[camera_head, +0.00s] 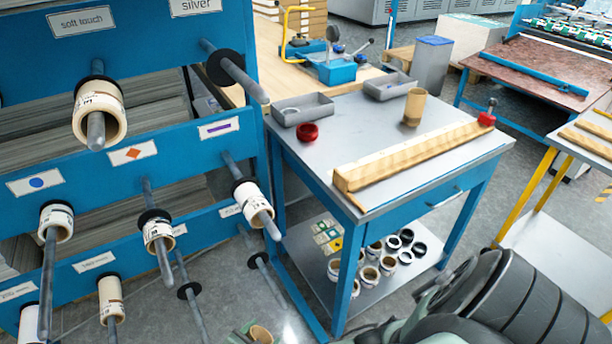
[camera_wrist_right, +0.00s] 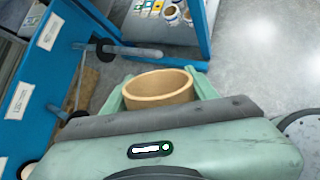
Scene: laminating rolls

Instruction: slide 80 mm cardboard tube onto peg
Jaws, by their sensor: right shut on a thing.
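A short tan cardboard tube (camera_wrist_right: 160,98) is held between the two green fingers of my right gripper (camera_wrist_right: 158,84), its open end facing up in the right wrist view. In the head view the tube (camera_head: 261,335) shows at the bottom edge, partly cut off. The blue rack (camera_head: 110,175) at left carries grey pegs with black collars. The upper right peg (camera_head: 236,76) under the "silver" label is bare. Two lower pegs, one (camera_head: 268,279) near the rack's right edge and another (camera_head: 193,308) left of it, are also bare. The tube is apart from every peg. My left gripper is not in view.
Several other pegs hold white-and-tan rolls (camera_head: 100,112). A grey-topped table (camera_head: 350,115) stands to the right with a taller tube (camera_head: 414,106), a red ring (camera_head: 308,132) and a wooden bar (camera_head: 415,153). Several rings lie on its lower shelf (camera_head: 395,290). Floor is clear between rack and table.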

